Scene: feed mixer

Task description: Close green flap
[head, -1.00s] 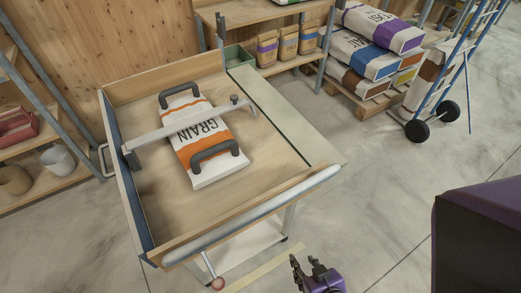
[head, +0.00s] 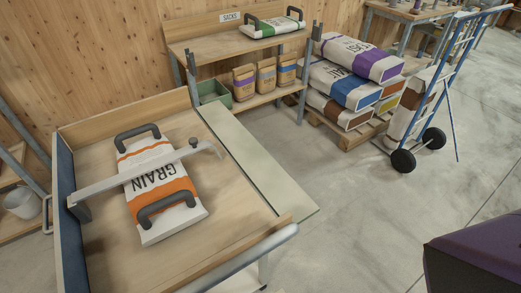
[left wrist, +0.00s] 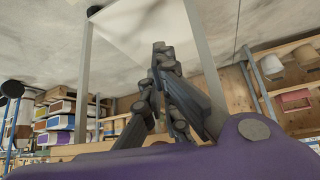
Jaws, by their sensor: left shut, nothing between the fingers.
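The pale green flap (head: 262,165) runs along the right side of the wooden cart tray (head: 235,215). It lies folded outward, about level, not standing as a wall. A blue wall (head: 66,215) stands upright on the tray's left side. My left gripper (left wrist: 163,58) shows in the left wrist view, shut and empty, below a white panel between metal legs; I cannot tell its distance from the flap. Neither gripper shows in the head view now.
A grain sack (head: 155,190) with dark handles lies in the tray under a metal bar (head: 120,180). A rounded rail (head: 245,262) crosses the front. Shelves (head: 245,50), stacked sacks (head: 350,75) and a blue hand truck (head: 445,90) stand behind. Floor right of the flap is clear.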

